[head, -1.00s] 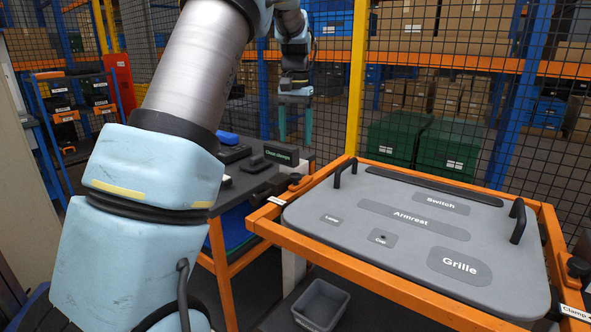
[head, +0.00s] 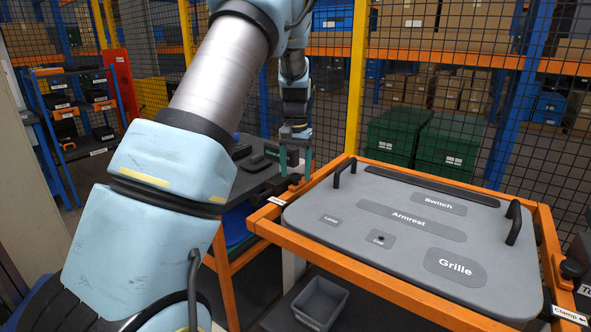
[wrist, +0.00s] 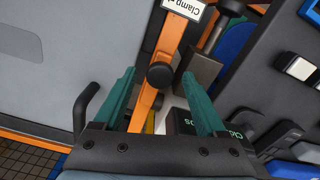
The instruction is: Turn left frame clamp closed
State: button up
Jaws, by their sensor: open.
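The left frame clamp (head: 292,187) is a black fitting on the left side of the orange frame, beside a white "Clamp" label (head: 277,201). In the wrist view its round black knob (wrist: 160,76) lies over the orange rail, with a dark block to its right. My gripper (head: 296,165) points down just above the clamp. Its teal fingers are open and empty; in the wrist view (wrist: 160,78) the knob appears between the fingertips. I cannot tell whether they touch it. The clamp's exact turn is hard to read.
A grey door panel (head: 335,205) with black handles fills the orange frame. Another clamp (head: 572,270) is at the right edge. A dark table (head: 250,181) with black parts and a green-labelled box (wrist: 185,121) stands left of the frame. A grey bin (head: 321,303) is below.

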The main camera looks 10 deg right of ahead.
jog(key=shift+c, duration=0.3)
grip_shut()
dwell(1.0)
